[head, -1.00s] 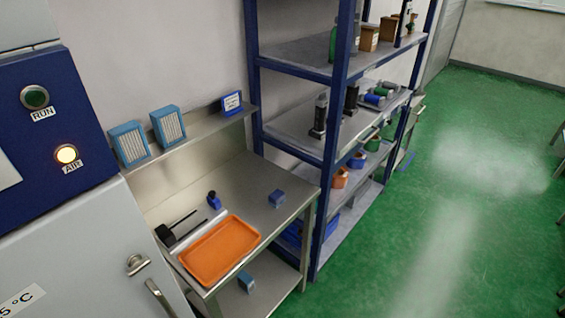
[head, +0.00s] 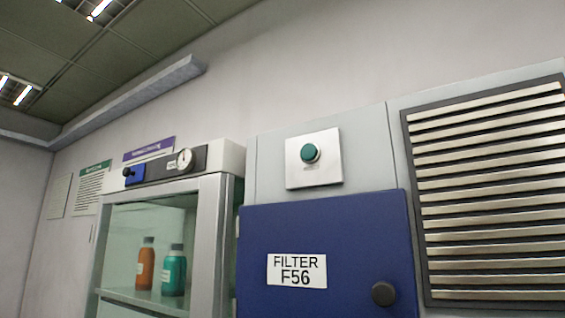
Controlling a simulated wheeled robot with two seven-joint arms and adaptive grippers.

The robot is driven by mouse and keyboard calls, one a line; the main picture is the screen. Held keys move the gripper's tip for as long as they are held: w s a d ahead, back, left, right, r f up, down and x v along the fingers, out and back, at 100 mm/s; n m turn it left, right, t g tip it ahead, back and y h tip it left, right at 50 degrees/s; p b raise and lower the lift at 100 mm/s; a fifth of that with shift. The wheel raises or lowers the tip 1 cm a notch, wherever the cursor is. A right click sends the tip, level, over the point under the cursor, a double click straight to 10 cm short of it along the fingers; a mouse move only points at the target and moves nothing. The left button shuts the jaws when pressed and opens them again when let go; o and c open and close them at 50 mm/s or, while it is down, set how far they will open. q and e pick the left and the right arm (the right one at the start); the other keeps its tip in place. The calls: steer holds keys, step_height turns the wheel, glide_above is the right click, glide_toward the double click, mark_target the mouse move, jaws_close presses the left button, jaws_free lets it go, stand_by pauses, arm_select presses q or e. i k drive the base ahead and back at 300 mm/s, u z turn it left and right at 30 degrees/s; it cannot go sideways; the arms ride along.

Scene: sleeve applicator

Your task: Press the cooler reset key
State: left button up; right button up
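A round teal push button (head: 310,152) sits on a pale square plate (head: 328,172) on the grey cabinet front, above a blue door. The small mark under the button is too small to read. A glass-fronted cabinet (head: 212,215) stands to the left, with orange and teal bottles inside. Its top strip carries a small blue box with a dark knob (head: 128,172) and a round white gauge (head: 185,159). I cannot read any label naming the cooler reset key. Neither of my grippers is in view.
The blue door (head: 345,230) bears a label "FILTER F56" (head: 297,271) and a black knob (head: 383,293). A slatted vent grille (head: 490,200) fills the right. Posted sheets (head: 92,187) hang on the far-left wall. Nothing stands in front of the teal button.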

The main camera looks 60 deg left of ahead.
mark_target(308, 152)
steer(key=u, duration=1.55)
